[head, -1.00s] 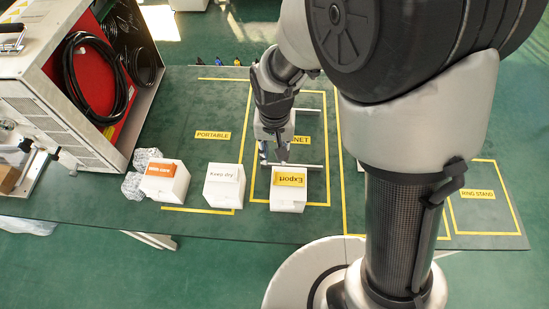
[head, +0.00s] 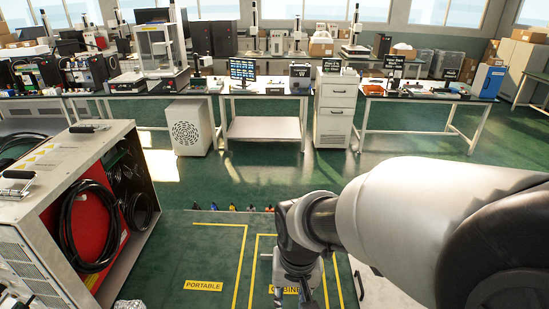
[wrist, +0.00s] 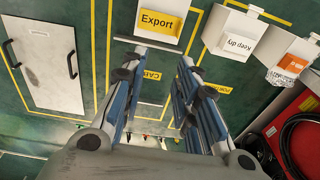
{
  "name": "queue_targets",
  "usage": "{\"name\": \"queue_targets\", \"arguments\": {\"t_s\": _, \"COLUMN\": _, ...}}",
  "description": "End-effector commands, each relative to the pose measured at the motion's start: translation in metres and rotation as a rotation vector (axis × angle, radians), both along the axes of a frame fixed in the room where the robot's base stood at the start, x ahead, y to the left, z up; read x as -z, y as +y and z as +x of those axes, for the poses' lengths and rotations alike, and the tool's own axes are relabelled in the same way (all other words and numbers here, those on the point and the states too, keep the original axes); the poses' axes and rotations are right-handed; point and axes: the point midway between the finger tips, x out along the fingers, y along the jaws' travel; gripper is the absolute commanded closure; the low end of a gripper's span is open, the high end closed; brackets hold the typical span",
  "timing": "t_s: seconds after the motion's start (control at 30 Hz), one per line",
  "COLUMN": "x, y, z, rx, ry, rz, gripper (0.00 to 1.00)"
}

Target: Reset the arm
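My gripper (wrist: 166,62) points at the green table in the wrist view, its two blue-and-grey fingers apart with nothing between them. In the head view my arm reaches in from the right, and the gripper end (head: 298,285) is low in the picture, partly cut off by the bottom edge. A white box labelled Export (wrist: 160,24) lies beyond the fingertips in the wrist view. A white Keep dry box (wrist: 235,38) and a white box with an orange label (wrist: 292,64) are to its right.
An open equipment case (head: 92,205) with black hoses stands at the left. Yellow tape marks the table near the PORTABLE label (head: 203,286). A white panel with black handles (wrist: 44,62) shows at left in the wrist view. Benches and a drawer cabinet (head: 335,108) stand far back.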

Motion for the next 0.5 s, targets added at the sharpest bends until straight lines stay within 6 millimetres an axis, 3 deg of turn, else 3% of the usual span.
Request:
{"name": "queue_targets", "arguments": {"t_s": 0.03, "x": -0.02, "y": -0.014, "z": -0.007, "rx": 0.005, "ry": -0.038, "rz": 0.008, "gripper": 0.72}}
{"name": "queue_targets", "arguments": {"t_s": 0.2, "x": -0.067, "y": -0.053, "z": -0.042, "rx": -0.001, "ry": -0.13, "rz": 0.008, "gripper": 0.72}}
{"name": "queue_targets", "arguments": {"t_s": 0.33, "x": -0.09, "y": -0.077, "z": -0.074, "rx": -0.004, "ry": -0.2, "rz": -0.002, "gripper": 0.72}}
{"name": "queue_targets", "arguments": {"t_s": 0.5, "x": -0.105, "y": -0.097, "z": -0.11, "rx": -0.011, "ry": -0.27, "rz": -0.023, "gripper": 0.72}}
